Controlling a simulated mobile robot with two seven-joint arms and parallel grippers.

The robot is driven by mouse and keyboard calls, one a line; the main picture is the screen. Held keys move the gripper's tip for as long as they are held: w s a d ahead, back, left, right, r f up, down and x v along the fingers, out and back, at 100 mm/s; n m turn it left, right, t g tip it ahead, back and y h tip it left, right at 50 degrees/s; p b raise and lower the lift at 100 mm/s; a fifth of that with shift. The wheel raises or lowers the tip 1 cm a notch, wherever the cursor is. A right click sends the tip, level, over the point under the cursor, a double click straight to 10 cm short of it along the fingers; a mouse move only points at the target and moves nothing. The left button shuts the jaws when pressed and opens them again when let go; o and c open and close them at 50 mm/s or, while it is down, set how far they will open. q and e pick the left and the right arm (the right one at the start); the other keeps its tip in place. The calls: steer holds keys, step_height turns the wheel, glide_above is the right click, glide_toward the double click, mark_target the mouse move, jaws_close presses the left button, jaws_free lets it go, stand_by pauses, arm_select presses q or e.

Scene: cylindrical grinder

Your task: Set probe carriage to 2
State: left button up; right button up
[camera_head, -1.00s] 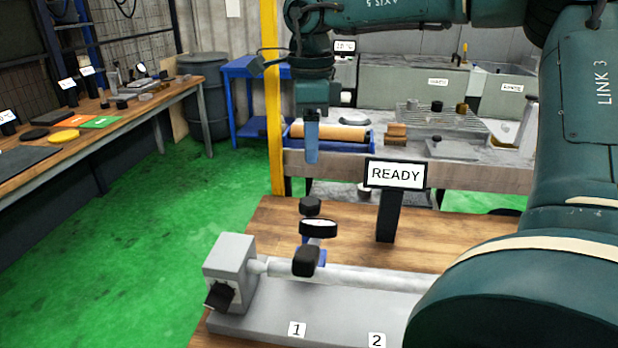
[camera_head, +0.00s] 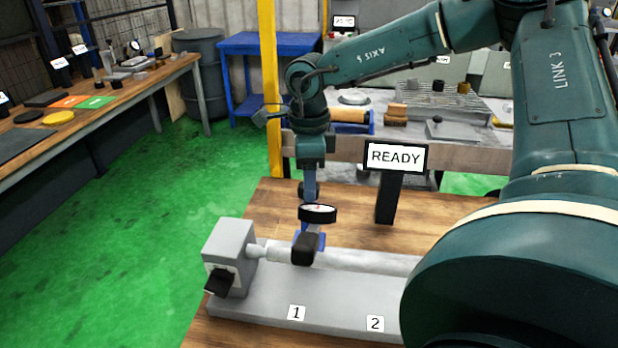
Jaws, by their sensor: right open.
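The probe carriage (camera_head: 307,248) is a blue and black piece with a round white-faced dial (camera_head: 318,213) and a dark knob at its top. It sits at the left part of the grey bar on the grinder bed (camera_head: 335,313), behind label 1 (camera_head: 297,313). Label 2 (camera_head: 375,323) is farther right on the bed. My right gripper (camera_head: 309,192) points down at the knob behind the dial and is open. The knob is partly hidden by its fingers, so contact is unclear. My left gripper is out of view.
A READY sign (camera_head: 396,157) on a black post stands right of the carriage, behind the bed. A grey headstock block (camera_head: 230,252) closes the bed's left end. My arm hides the bed's right end. Bare wooden table (camera_head: 262,212) lies behind the bed.

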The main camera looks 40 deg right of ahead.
steer(key=shift+f, duration=0.45)
